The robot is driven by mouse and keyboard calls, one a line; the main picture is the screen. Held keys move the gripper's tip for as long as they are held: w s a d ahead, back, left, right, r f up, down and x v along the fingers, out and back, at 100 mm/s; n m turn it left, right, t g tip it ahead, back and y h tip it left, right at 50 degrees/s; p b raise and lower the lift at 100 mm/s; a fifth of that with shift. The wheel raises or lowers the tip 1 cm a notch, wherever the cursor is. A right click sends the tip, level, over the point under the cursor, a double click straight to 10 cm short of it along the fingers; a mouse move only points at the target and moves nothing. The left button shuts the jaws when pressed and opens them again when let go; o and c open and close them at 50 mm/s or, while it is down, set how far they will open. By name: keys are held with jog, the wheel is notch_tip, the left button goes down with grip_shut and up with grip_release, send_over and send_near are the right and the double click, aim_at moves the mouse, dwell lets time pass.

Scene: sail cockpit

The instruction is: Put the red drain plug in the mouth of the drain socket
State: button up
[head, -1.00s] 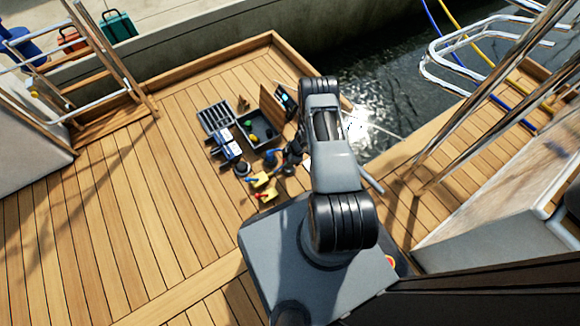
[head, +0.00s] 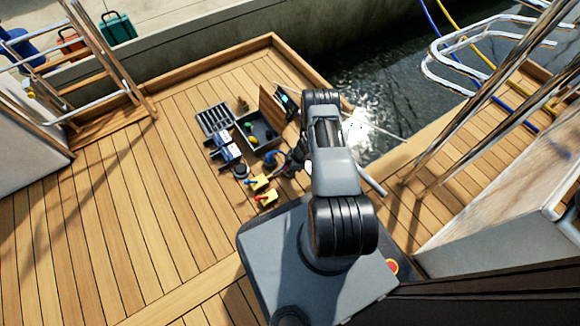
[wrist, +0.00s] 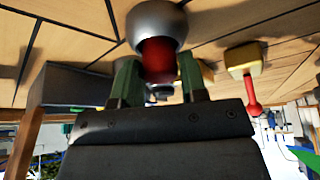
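The red drain plug (wrist: 158,62) is between the two green fingertips of my gripper (wrist: 158,82) in the wrist view, with a finger against each side. A rounded silver piece (wrist: 157,20) adjoins its upper end in that picture. I cannot tell whether this piece belongs to the plug or is the drain socket. In the head view my gripper (head: 294,162) is low over the deck, right of the yellow blocks, and mostly hidden by my arm. The plug is not clear there. I cannot pick out the drain socket's mouth with certainty in either view.
Two yellow blocks, one with a blue handle (head: 259,182) and one with a red handle (head: 266,198), stand near my gripper. An open dark box (head: 268,141), a grey slotted tray (head: 214,119) and blue-and-white packs (head: 225,147) lie beyond. The deck at left is clear.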

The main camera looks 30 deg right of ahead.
jog(key=o, duration=0.3)
jog(key=shift+o, duration=0.2)
jog(key=p+v, duration=0.5)
jog(key=v, duration=0.7)
jog(key=w+d+r+m+t+h, duration=0.25)
jog(key=w+r, duration=0.55)
jog(key=r, duration=0.5)
notch_tip(320, 180, up, 17)
jog(key=w+m+t+h, duration=0.2)
jog(key=m+h, duration=0.2)
jog(key=h, duration=0.1)
jog(key=s+a+r+m+g, duration=0.2)
jog(key=s+a+r+m, duration=0.25)
jog(key=s+r, duration=0.6)
jog(key=s+a+r+m+g+y, duration=0.1)
jog(key=s+a+r, duration=0.2)
jog(key=s+a, duration=0.3)
jog(key=s+a+r+m+y, duration=0.1)
jog(key=s+a+r+y, duration=0.1)
jog(key=s+a, duration=0.4)
jog(key=shift+s+r+m+g, duration=0.3)
jog(key=shift+s+r+g, duration=0.05)
jog(key=shift+s, duration=0.35)
